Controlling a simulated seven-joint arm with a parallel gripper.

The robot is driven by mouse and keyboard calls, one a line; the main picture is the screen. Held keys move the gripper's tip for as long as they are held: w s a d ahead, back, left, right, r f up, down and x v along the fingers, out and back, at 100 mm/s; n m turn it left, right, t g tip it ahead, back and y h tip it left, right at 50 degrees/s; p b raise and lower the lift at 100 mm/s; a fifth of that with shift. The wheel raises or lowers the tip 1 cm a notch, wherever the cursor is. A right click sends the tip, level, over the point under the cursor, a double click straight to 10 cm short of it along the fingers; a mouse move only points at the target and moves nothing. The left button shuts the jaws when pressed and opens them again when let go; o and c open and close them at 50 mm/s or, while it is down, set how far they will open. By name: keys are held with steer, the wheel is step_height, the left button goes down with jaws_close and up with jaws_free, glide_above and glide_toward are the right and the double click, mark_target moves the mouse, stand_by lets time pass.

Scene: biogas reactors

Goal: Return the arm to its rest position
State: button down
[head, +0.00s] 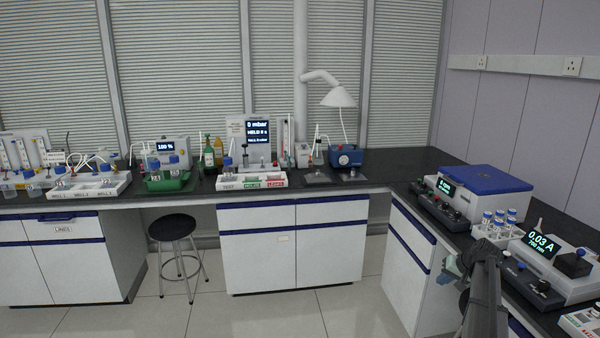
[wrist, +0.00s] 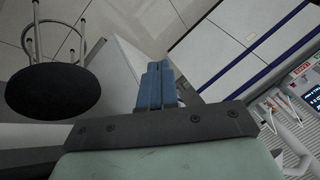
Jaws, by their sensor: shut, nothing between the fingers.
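My gripper shows in the wrist view (wrist: 158,68), where its two blue fingers lie together, shut with nothing between them. In the head view my arm (head: 484,290) is at the lower right, in front of the right-hand bench. The pale gripper end (head: 450,268) hangs beside that bench's front edge, partly hidden by the arm. The fingertips are too small to make out there. The gripper touches nothing that I can see.
A black stool (head: 173,228) stands on the floor left of the middle cabinet (head: 290,245). The right bench carries a blue-lidded box (head: 485,185), a rack of vials (head: 497,228) and a meter reading 0.03 A (head: 560,262). The floor (head: 330,310) between the benches is clear.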

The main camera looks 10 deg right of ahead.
steer(key=s+a+f+n+g, duration=0.1)
steer(key=s+a+f+g, duration=0.15)
steer(key=a+f, duration=0.65)
steer(key=s+a+f+n+g, duration=0.15)
steer(key=s+a, duration=0.25)
steer(key=a, duration=1)
steer(key=s+a+f+n+g, duration=0.1)
steer(key=s+a+f+n, duration=0.15)
steer(key=a+f, duration=0.65)
steer(key=s+a+f+n+h, duration=0.1)
steer(key=s+a+h, duration=0.1)
steer(key=s+a, duration=0.9)
steer(key=s+f+g, duration=0.4)
steer(key=s+f, duration=0.6)
steer(key=s, duration=0.4)
steer(key=s+a+f+g, duration=0.1)
steer(key=s+f+g, duration=0.2)
steer(key=s+f, duration=0.8)
steer(key=s, duration=0.3)
steer(key=shift+s+g, duration=0.25)
steer(key=shift+g, duration=0.15)
steer(key=shift+r, duration=0.1)
